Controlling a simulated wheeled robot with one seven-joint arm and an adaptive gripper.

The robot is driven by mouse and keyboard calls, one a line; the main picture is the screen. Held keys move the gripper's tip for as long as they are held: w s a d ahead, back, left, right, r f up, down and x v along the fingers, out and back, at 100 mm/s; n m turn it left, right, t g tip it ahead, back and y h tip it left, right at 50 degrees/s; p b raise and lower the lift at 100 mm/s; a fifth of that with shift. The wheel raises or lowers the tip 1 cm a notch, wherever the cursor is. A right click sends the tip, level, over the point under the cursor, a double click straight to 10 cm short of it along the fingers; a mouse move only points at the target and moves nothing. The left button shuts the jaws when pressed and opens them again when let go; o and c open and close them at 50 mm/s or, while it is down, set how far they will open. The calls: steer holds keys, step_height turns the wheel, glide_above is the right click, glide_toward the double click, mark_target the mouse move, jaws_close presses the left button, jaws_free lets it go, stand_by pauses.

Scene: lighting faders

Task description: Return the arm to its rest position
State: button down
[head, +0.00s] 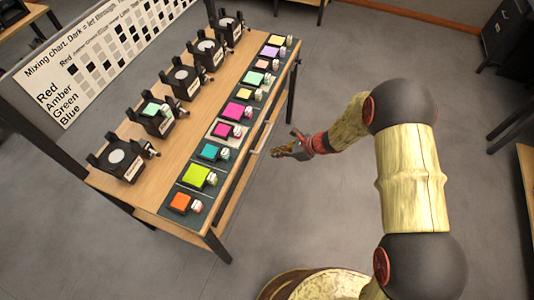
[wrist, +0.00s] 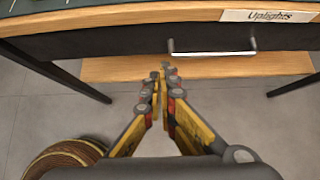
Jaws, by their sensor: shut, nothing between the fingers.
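My gripper (head: 290,150) is at the end of my arm, just off the front edge of the table in the head view. In the wrist view my gripper (wrist: 164,80) points at the table front, with its yellow-sided fingers shut and nothing between them. Beyond the fingertips is a drawer with a white bar handle (wrist: 212,53) and a label reading "Uplights" (wrist: 268,16). The fingers appear apart from the handle.
The wooden table (head: 245,65) carries several black lamp units (head: 122,158) and a row of coloured squares with small knobs (head: 198,176). A mixing chart (head: 95,60) stands behind. Grey floor (head: 330,75) is open to the right of the table.

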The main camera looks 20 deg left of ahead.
steer(key=shift+p+v, duration=0.5)
steer(key=shift+v, duration=1.9)
steer(key=shift+s, duration=0.1)
